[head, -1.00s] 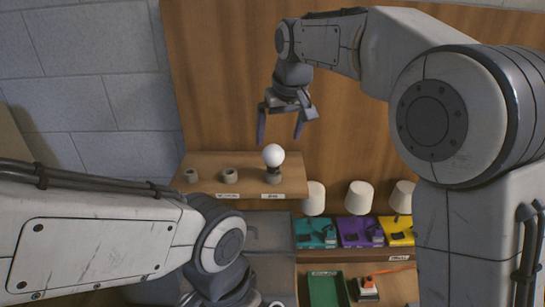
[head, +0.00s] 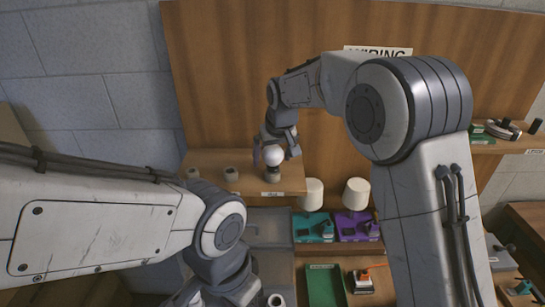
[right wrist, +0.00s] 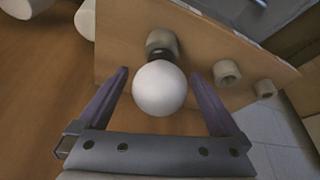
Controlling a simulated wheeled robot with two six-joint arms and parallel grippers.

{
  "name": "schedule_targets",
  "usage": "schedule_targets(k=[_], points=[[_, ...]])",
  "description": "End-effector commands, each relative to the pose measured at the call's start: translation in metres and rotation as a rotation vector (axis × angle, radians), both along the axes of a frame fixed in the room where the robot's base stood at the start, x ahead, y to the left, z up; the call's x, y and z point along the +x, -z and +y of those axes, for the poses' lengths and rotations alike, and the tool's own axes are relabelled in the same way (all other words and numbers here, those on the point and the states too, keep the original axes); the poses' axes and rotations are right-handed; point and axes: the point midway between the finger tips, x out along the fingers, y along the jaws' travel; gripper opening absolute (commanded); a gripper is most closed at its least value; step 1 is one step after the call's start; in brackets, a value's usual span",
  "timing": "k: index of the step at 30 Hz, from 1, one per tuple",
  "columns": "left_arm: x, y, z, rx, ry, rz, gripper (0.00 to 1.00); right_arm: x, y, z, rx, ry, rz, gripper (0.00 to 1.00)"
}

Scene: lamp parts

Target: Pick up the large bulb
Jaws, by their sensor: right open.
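The large bulb (head: 274,154) is a white globe with a dark base, standing upright in a grey round holder (head: 272,171) on the wooden shelf (head: 215,186). In the right wrist view the bulb (right wrist: 159,88) appears between the two fingers, with its base and holder beyond it. My right gripper (head: 276,156) is open, its fingers on either side of the globe. In the right wrist view, gaps show between the globe and both fingers. My left arm's wrist is low in the head view; its fingers are not clear.
Two empty grey holders (head: 231,173) (head: 193,172) stand left of the bulb on the same shelf. White lampshades (head: 312,194), a teal bin (head: 313,227) and a purple bin (head: 357,226) are below right. A wooden back panel (head: 220,80) rises behind the shelf.

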Motion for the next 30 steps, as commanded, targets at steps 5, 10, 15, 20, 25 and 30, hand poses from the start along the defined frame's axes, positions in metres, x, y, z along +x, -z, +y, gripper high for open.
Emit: schedule_targets(k=[5,10,15,20,25,30], points=[[0.000,0.001,0.000,0.000,0.000,0.000,0.50,0.000,0.000,0.000,0.000,0.000,0.000,0.77],[0.000,0.001,0.000,0.000,0.000,0.000,0.50,0.000,0.000,0.000,0.000,0.000,0.000,0.28],[0.000,0.001,0.000,0.000,0.000,0.000,0.50,0.000,-0.001,0.000,0.000,0.000,-0.001,0.28],[0.000,0.003,0.000,0.000,-0.001,0.000,0.50,0.000,-0.003,0.000,0.001,0.000,-0.003,0.28],[0.000,0.010,0.000,0.000,-0.002,0.000,0.50,0.001,-0.019,0.000,0.002,0.000,-0.006,0.28],[0.000,0.023,0.000,0.000,-0.003,0.000,0.50,-0.004,-0.044,-0.008,0.002,0.002,-0.006,0.28]])
